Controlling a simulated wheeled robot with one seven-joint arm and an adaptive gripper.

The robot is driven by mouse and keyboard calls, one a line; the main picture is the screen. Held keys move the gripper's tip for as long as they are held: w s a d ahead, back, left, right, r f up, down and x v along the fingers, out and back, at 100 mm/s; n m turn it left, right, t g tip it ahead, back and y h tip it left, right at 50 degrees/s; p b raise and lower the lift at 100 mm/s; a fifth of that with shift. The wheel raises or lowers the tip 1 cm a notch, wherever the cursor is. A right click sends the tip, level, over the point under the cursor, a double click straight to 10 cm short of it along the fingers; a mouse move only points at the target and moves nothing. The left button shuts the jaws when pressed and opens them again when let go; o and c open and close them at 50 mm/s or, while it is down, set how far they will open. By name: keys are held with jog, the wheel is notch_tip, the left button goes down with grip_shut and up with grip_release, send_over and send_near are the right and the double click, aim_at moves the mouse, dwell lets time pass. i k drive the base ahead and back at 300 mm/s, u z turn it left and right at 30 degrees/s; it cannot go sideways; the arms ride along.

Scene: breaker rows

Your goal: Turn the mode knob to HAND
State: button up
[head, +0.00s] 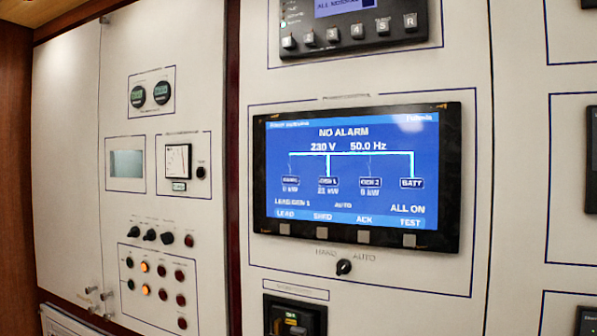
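The mode knob (344,267) is a small black rotary knob with a light mark, below the large screen in the head view. The label HAND stands above it to the left and AUTO above it to the right. The knob's mark seems to lean up and right, on the AUTO side, but it is small and blurred. The screen (352,176) reads NO ALARM, 230 V, 50.0 Hz and AUTO. My gripper is not in view, and nothing covers the knob.
Above the screen is a keypad unit (350,30). Below the knob is a dark breaker-like unit (294,318). The left panel holds gauges, several black knobs (150,235), lit orange lamps (145,267) and buttons. The space in front of the panels looks clear.

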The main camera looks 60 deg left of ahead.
aim_at(345, 266)
jog(key=u, duration=1.5)
